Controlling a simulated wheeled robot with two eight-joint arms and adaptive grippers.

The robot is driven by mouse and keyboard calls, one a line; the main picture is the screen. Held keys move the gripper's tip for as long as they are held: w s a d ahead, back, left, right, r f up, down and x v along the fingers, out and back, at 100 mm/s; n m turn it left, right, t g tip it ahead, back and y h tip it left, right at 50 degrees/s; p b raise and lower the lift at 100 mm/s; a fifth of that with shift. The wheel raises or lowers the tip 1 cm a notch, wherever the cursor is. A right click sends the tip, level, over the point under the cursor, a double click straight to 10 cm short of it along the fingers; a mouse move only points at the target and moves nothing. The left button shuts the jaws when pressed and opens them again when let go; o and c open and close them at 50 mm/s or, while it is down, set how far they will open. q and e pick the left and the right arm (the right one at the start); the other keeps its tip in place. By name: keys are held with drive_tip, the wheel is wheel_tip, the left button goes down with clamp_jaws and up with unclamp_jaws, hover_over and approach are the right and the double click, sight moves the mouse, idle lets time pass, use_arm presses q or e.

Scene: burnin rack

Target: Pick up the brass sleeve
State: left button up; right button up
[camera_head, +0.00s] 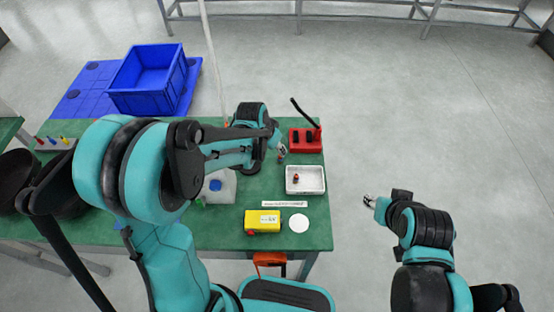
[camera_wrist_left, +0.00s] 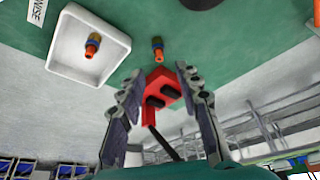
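Two small brass-and-orange fittings show in the left wrist view; I cannot tell for sure which is the brass sleeve. One fitting (camera_wrist_left: 157,48) stands on the green table, beyond my left fingertips and apart from them. The other fitting (camera_wrist_left: 92,45) is inside the white tray (camera_wrist_left: 62,60). In the head view, a small reddish piece (camera_head: 295,179) shows in that tray (camera_head: 318,183). My left gripper (camera_wrist_left: 160,73) is open and empty, with its fingers spread. My right gripper (camera_head: 369,200) is off the table's right side; its finger opening is too small to judge.
A red fixture (camera_head: 306,141) with a black lever stands at the table's back right, close to my left gripper. A yellow box (camera_head: 263,221) and a white disc (camera_head: 299,223) lie at the front. A blue crate (camera_head: 145,97) is behind the table at left.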

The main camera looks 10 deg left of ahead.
sight(279, 158)
use_arm(q)
drive_tip(key=b+x, duration=0.1)
drive_tip(key=x, duration=0.1)
drive_tip(key=b+x, duration=0.1)
drive_tip(key=x, duration=0.2)
drive_tip(key=shift+s+f+b, duration=0.1)
drive_tip(key=shift+f+b, duration=0.2)
drive_tip(key=shift+f, duration=0.35)
drive_tip(key=shift+r, duration=0.1)
clamp_jaws()
